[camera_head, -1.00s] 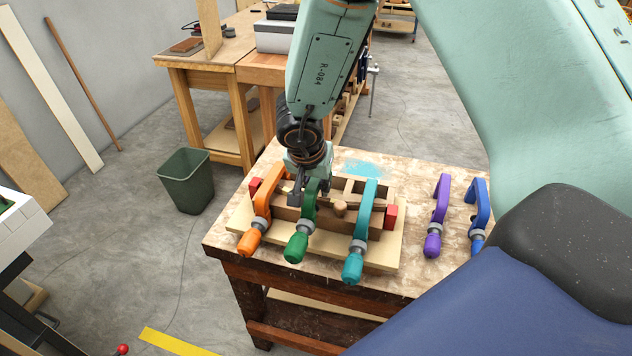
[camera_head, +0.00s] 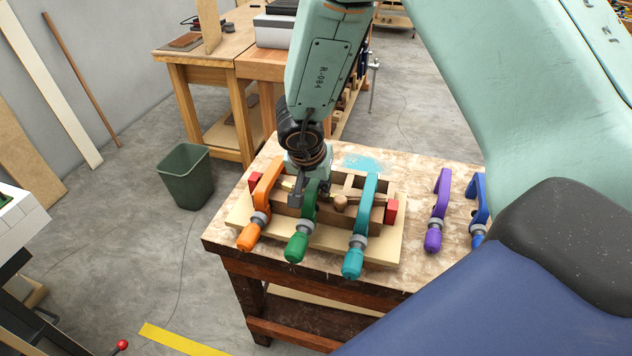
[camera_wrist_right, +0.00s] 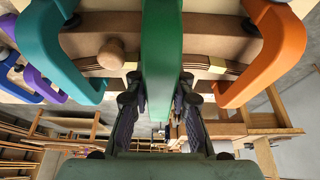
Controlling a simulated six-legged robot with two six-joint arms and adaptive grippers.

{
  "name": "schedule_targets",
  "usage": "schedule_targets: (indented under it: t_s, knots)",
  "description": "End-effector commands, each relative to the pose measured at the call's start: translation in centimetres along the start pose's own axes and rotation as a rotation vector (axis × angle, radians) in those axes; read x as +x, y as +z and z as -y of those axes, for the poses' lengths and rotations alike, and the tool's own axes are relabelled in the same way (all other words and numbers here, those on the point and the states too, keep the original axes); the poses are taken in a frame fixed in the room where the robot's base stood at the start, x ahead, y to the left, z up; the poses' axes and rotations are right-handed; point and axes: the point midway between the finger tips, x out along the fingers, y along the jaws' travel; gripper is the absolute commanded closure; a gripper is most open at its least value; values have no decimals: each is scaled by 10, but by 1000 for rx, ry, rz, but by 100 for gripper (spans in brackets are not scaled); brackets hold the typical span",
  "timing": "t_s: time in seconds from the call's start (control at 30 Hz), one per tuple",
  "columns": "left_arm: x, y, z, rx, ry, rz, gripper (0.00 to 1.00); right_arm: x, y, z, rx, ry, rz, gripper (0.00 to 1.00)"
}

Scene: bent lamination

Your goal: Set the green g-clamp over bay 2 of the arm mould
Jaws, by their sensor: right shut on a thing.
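The green g-clamp (camera_head: 301,232) sits over the arm mould (camera_head: 285,207), between the orange and teal clamps. Its green handle hangs toward the table's front. My right gripper (camera_head: 310,188) is at the top of the green clamp. In the right wrist view the green clamp (camera_wrist_right: 162,60) runs down between the two fingers of my right gripper (camera_wrist_right: 160,108), which is shut on it. The mould is a brown block on a pale base board (camera_head: 385,250). Whether the clamp touches the mould is hidden. My left gripper is not in view.
The orange clamp (camera_head: 264,200) stands left of the green one, the teal clamp (camera_head: 364,215) right. A round wooden knob (camera_head: 340,202) is between green and teal. Red blocks (camera_head: 391,212) are at the mould's ends. Purple (camera_head: 438,210) and blue clamps (camera_head: 480,205) stand on the table's right.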

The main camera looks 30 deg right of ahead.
Motion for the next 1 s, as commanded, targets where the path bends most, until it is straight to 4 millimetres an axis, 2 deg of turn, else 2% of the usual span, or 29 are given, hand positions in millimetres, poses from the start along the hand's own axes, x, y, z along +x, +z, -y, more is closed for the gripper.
schedule_targets:
  t_s: [0.5, 1.0]
  knots:
    - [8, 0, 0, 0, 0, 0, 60, 19, 8, 1, 0, -2, 0, 100]
    - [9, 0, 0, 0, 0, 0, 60, 24, 13, -1, 1, 0, 10, 100]
